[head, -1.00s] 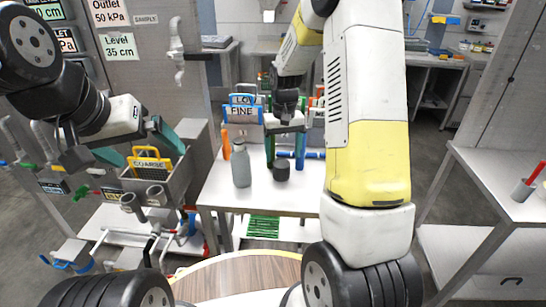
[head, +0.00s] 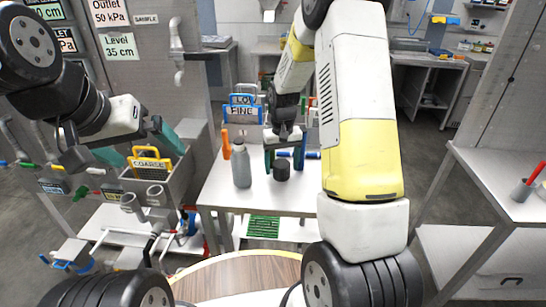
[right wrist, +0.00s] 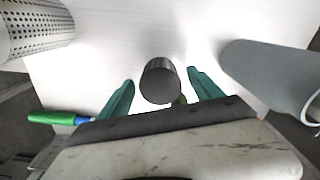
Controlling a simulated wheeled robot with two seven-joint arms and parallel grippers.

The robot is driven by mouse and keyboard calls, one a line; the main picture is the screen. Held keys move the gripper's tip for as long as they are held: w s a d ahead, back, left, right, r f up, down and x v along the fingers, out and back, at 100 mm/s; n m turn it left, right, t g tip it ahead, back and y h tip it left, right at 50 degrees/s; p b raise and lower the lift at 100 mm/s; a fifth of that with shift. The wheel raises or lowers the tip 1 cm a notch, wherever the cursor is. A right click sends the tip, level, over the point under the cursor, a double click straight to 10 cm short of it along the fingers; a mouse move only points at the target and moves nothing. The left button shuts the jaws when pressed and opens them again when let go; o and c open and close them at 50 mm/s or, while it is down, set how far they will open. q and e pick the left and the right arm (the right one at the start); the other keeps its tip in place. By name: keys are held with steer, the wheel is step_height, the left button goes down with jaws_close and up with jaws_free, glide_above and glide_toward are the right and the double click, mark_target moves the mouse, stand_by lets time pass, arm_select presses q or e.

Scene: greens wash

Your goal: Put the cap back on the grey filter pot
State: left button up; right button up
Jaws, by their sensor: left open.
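The grey filter pot (head: 241,168) stands upright on the white table. It also shows in the right wrist view (right wrist: 268,78) at the right, its open mouth toward the right edge. A short dark cylinder (head: 281,171), apparently the cap, stands on the table to the right of the pot. In the right wrist view the dark cylinder (right wrist: 160,82) is between my fingertips, with a gap on both sides. My right gripper (head: 284,157) is open just behind and above it. My left gripper (head: 140,147) is open and empty at the left, away from the table.
A perforated metal cylinder (right wrist: 32,28) is at the upper left of the right wrist view. A green-and-blue bar (right wrist: 55,118) lies below it. An orange upright object (head: 226,144) is behind the pot. The table front (head: 258,204) is clear. A COARSE bin (head: 160,185) stands left.

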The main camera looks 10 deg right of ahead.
mark_target(282, 163)
steer(key=c, duration=1.3)
steer(key=shift+r, duration=0.1)
steer(key=shift+r, duration=0.2)
step_height(282, 163, up, 3)
steer(key=s+a, duration=0.2)
steer(key=s, duration=0.2)
steer(key=s+a+r, duration=0.1)
steer(key=s+a, duration=0.2)
steer(key=s, duration=0.2)
steer(key=s+a, duration=0.2)
steer(key=s, duration=0.3)
steer(key=shift+s+a+r, duration=0.15)
steer(key=shift+r, duration=0.05)
